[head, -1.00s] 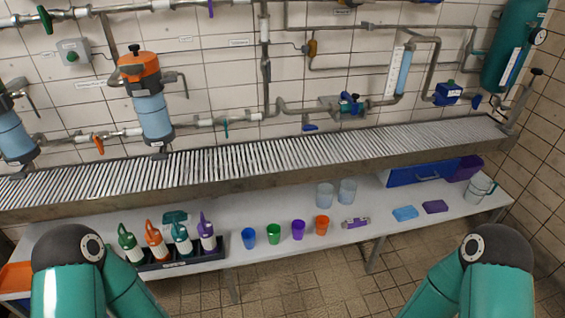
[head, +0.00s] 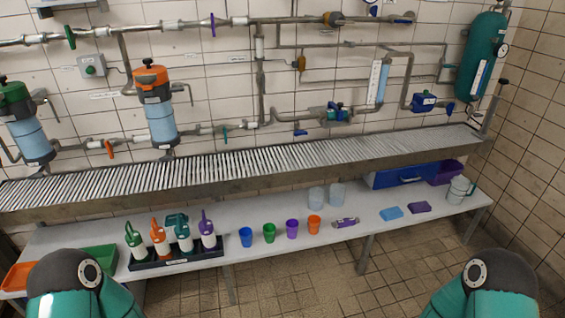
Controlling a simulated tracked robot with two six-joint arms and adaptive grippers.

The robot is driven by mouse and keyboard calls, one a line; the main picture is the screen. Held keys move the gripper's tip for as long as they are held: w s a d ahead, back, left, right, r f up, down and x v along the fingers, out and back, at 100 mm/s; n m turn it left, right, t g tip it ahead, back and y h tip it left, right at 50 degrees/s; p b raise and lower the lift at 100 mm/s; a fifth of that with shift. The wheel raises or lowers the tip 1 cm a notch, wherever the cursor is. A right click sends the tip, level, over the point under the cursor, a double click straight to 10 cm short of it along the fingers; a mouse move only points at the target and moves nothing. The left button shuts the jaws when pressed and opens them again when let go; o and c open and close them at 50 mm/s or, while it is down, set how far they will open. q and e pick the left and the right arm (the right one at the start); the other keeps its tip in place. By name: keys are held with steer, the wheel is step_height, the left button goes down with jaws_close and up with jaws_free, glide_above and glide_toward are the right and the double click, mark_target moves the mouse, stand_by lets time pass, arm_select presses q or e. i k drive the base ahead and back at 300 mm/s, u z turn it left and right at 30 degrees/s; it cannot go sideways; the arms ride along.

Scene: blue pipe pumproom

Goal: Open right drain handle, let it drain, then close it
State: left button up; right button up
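Two filter housings hang on the tiled wall at left: one with an orange top (head: 157,105) and one with a green top (head: 24,122). Small valve handles sit on the pipes: an orange one (head: 109,149), a teal one (head: 224,134) and a blue one (head: 301,133). I cannot tell which is the right drain handle, or whether a drain is open; no running water shows. My two arms show only as teal links with dark joints at the bottom left and right corners. Both grippers are outside the view.
A slatted metal drain shelf (head: 270,163) runs along the wall above a white bench (head: 265,210). The bench holds spray bottles in a black tray (head: 176,258), coloured cups, clear beakers (head: 337,194), sponges (head: 391,213) and a jug (head: 459,190). A green tank (head: 483,55) hangs at right.

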mark_target(164, 158)
steer(key=z, duration=0.1)
steer(key=i, duration=0.95)
steer(key=u, duration=0.05)
